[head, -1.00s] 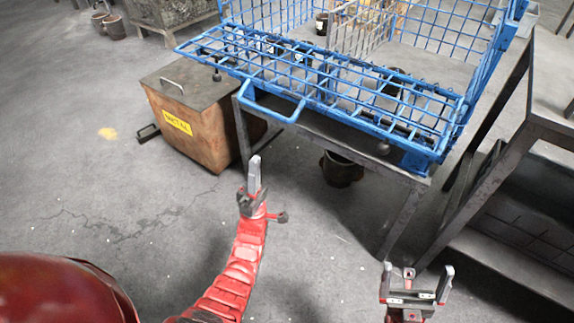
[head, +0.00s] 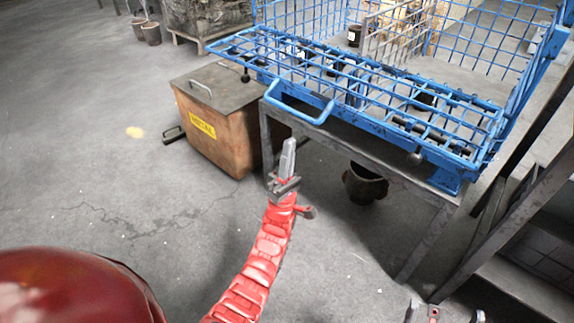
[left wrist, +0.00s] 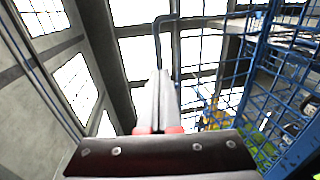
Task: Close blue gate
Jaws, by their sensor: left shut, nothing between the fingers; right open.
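The blue gate (head: 360,97) is a mesh panel folded down, lying nearly flat and sticking out over the front of the blue cage. Its loop handle (head: 297,112) hangs at the near edge. My left gripper (head: 288,145) points up just below the handle, shut and empty; I cannot tell whether it touches. In the left wrist view, the shut fingers (left wrist: 165,92) point toward the blue bars, and the handle's blue tube (left wrist: 157,40) shows close behind them. My right gripper (head: 445,313) is open at the bottom edge, mostly cut off.
The blue cage (head: 510,60) stands on a grey metal table (head: 440,190). A brown metal box (head: 215,120) with a yellow label stands on the floor to the left. A dark bucket (head: 365,184) is under the table. A grey steel frame (head: 530,220) is at right. The floor in front is clear.

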